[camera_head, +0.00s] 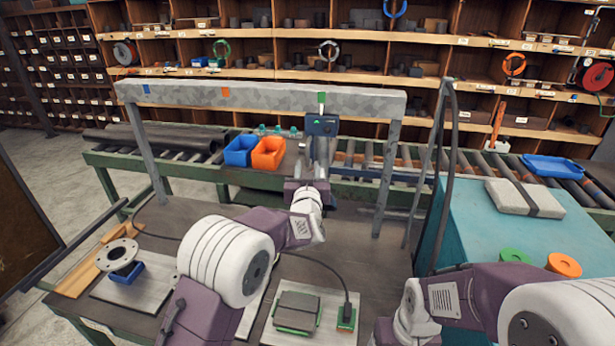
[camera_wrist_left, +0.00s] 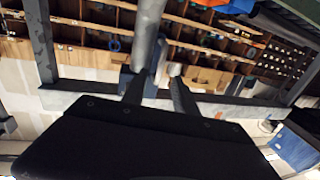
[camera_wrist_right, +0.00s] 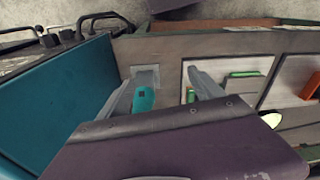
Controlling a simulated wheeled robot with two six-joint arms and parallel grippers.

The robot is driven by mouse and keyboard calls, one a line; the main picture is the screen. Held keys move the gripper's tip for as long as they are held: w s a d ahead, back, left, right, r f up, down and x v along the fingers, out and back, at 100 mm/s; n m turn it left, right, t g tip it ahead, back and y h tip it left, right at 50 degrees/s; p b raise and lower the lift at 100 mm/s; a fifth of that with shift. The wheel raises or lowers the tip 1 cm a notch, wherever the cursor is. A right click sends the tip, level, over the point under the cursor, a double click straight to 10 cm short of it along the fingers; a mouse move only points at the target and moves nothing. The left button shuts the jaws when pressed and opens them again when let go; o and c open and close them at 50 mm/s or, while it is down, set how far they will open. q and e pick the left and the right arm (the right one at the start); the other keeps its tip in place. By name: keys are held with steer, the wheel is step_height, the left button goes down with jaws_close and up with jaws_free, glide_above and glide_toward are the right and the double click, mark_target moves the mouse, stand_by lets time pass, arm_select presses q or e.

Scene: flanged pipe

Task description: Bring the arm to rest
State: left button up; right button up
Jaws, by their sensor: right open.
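My left arm reaches forward over the bench in the head view. Its gripper (camera_head: 320,160) is just below a blue boxy device (camera_head: 322,125) at the grey beam. In the left wrist view the two left fingers (camera_wrist_left: 158,95) are apart, with a grey upright part behind them; I cannot tell whether they grip anything. My right arm comes in low at the right of the head view, its fingers out of frame there. In the right wrist view the right gripper (camera_wrist_right: 172,85) is open above the bench. A small teal piece (camera_wrist_right: 143,98) shows beside its left finger.
The grey beam frame (camera_head: 250,97) spans the bench. Blue (camera_head: 240,150) and orange (camera_head: 268,153) bins stand behind it. A flanged part (camera_head: 118,255) is at left, a plate with green-edged blocks (camera_head: 297,310) in front. A teal-covered table (camera_head: 470,225) stands at right.

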arm_select(q)
steer(key=shift+s, duration=0.4)
